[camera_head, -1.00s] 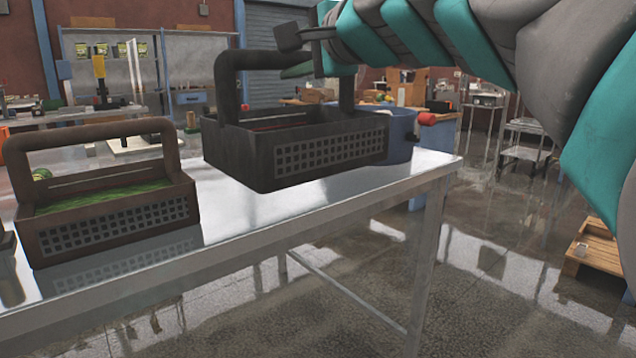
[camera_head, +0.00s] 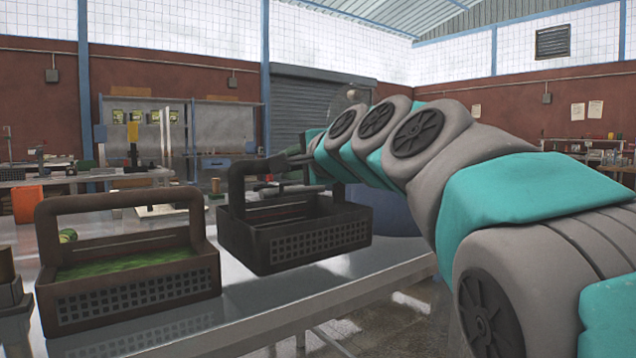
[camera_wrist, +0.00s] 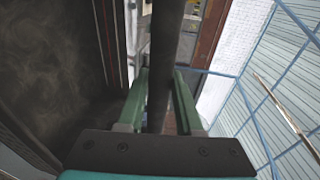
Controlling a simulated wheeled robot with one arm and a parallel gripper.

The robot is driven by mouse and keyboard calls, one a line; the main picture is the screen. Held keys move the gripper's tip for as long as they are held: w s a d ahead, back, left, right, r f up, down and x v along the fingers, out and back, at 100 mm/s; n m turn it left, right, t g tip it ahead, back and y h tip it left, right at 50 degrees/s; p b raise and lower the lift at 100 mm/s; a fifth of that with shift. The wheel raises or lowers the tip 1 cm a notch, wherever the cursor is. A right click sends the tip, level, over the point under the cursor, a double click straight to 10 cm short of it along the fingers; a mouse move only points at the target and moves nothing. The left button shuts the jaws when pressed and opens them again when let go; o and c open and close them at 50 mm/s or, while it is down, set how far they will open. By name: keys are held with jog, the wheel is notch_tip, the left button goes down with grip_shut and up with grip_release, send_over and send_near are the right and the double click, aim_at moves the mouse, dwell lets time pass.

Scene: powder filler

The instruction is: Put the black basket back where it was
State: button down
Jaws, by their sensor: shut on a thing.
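The black basket (camera_head: 320,241) hangs from my gripper over the metal table, right of the brown basket. I cannot tell whether its base touches the tabletop. My gripper (camera_head: 296,163) is at the top of its arched handle. In the wrist view, the two green fingers of my gripper (camera_wrist: 160,95) sit either side of the dark handle bar (camera_wrist: 166,50), shut on it. The black basket's dark inside (camera_wrist: 55,75) fills the left of that view. My arm hides part of the handle in the head view.
A brown basket (camera_head: 140,290) with green contents stands on the metal table (camera_head: 245,315), close left of the black basket. A blue round container (camera_head: 395,212) is behind it to the right, partly hidden by my arm. A brass-topped object stands at the far left edge.

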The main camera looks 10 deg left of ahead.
jog(key=w+a+f, duration=0.4)
jog(key=shift+w, duration=0.3)
jog(key=shift+f, duration=0.2)
jog(key=c, duration=0.6)
grip_release()
jog(key=shift+r, duration=0.15)
jog(key=b+v, duration=0.1)
jog(key=v, duration=1.1)
